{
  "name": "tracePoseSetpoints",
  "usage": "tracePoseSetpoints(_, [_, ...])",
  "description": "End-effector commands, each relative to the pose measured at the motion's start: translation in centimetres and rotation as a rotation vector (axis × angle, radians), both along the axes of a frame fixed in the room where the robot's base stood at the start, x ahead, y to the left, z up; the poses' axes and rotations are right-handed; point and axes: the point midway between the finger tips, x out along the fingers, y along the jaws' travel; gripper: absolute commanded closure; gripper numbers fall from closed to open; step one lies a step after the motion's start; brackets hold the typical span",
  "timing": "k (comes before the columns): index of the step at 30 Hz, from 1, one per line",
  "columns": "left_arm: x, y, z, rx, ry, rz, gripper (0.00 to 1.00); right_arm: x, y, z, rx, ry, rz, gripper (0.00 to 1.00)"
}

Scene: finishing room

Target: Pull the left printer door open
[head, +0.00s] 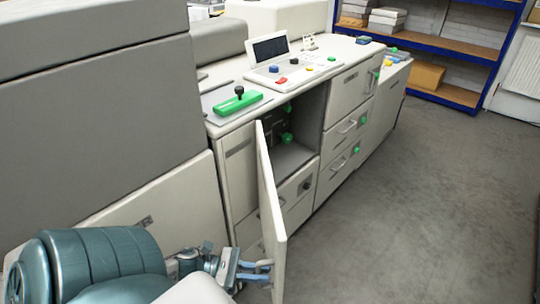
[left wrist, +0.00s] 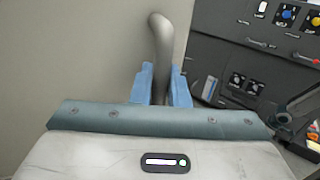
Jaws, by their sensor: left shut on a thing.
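The left printer door (head: 272,215) is a pale panel that stands swung out from the printer, seen nearly edge-on in the head view. Behind it a dark compartment (head: 300,122) with green knobs is exposed. My left gripper (head: 266,270) is at the lower part of the door. In the left wrist view its blue fingers (left wrist: 164,88) are shut on the grey curved door handle (left wrist: 161,40), with the beige door face (left wrist: 75,50) behind. The handle is mostly hidden in the head view. My right gripper is not in view.
The printer's drawers (head: 345,128) stand right of the open compartment. A control panel with a screen (head: 269,49) is on top. A blue shelf (head: 440,95) is at the back. The grey floor (head: 420,200) to the right is clear.

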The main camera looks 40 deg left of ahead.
Motion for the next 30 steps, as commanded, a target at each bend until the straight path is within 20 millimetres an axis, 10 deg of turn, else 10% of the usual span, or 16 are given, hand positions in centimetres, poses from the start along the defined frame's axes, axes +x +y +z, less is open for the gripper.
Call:
tracePoseSetpoints(20, [-1.5,1.4,-0.1,0.002,0.001,0.008,1.00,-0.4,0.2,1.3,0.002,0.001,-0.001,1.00])
tracePoseSetpoints(21, [-1.5,1.4,-0.1,0.002,0.001,0.008,0.82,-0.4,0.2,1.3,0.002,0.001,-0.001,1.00])
tracePoseSetpoints(30, [-1.5,1.4,0.1,0.001,-0.001,0.007,0.80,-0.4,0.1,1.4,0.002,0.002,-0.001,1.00])
